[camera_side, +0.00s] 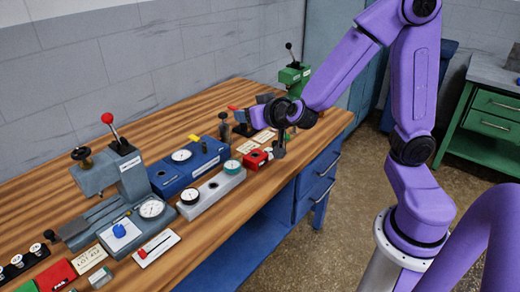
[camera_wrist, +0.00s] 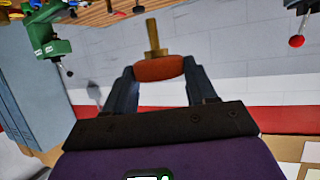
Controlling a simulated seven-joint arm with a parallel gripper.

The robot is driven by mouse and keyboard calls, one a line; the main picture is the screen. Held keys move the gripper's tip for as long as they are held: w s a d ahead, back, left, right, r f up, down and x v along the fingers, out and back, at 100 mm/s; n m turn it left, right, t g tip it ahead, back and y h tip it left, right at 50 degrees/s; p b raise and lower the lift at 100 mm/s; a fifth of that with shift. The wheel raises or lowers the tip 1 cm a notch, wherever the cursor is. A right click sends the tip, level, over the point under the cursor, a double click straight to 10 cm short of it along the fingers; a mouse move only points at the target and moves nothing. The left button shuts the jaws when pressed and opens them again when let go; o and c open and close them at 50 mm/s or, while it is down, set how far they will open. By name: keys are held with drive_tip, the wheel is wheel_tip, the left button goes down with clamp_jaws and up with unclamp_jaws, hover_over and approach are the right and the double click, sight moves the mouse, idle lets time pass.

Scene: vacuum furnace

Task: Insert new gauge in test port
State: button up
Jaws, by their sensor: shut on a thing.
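My gripper (camera_wrist: 160,70) is shut on a gauge (camera_wrist: 158,69) with a red-orange round body, seen edge-on in the wrist view. Its brass stem (camera_wrist: 153,36) points away from the fingers, and its tip shows free. In the side view my gripper (camera_side: 244,116) is above the far part of the bench, reaching left, with a small red bit at its tip. A blue block with a dial (camera_side: 185,166) and a grey block with two dials (camera_side: 212,191) are on the bench, nearer the camera. I cannot tell which fitting is the test port.
A grey lever press (camera_side: 118,165) with a red knob stands at the left of the wooden bench (camera_side: 45,205). A green lever press (camera_side: 293,78) stands at the far end, beyond my gripper. A red block (camera_side: 255,161) and small plates lie nearby. The bench's back left is clear.

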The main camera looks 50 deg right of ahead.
wheel_tip(320, 180, up, 10)
drive_tip(key=n+g+y, duration=0.4)
drive_tip(key=n+y, duration=0.9)
drive_tip(key=y, duration=0.1)
hover_over(166, 173)
wheel_tip(166, 173, down, 25)
drive_tip(key=shift+f, duration=0.1)
idle(0.9)
drive_tip(key=shift+f, duration=1.8)
idle(1.2)
